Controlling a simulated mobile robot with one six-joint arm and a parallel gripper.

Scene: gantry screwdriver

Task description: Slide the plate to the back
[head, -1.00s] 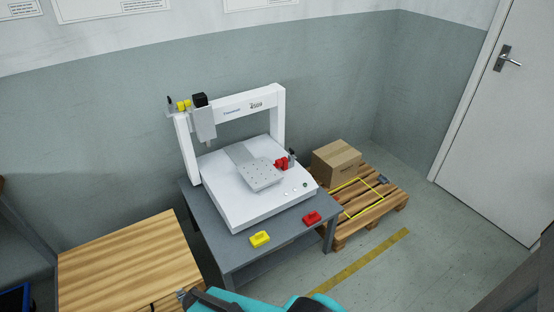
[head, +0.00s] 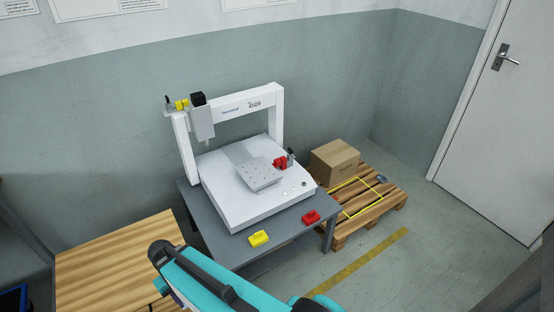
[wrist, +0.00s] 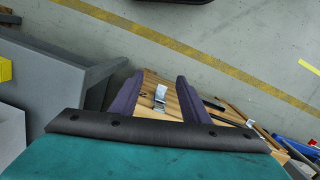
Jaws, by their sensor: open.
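The plate (head: 260,177) is a flat silver square with small holes. It sits on the white bed of the gantry screwdriver (head: 228,204), toward the front. A grey strip (head: 239,153) runs back from it under the gantry. A red part (head: 280,163) is at its right rear corner; I cannot tell if they touch. My gripper (wrist: 157,90) is open and empty in the wrist view, with both dark fingers apart over a wooden surface. The plate is not in the wrist view. In the head view my teal arm is low in front of the bench, and the fingers cannot be made out.
The machine stands on a grey bench (head: 215,253). A yellow block (head: 258,239) and a red block (head: 311,217) lie on its front edge. A wooden table (head: 110,255) is at the left. A cardboard box (head: 334,163) sits on a pallet (head: 385,206) at the right.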

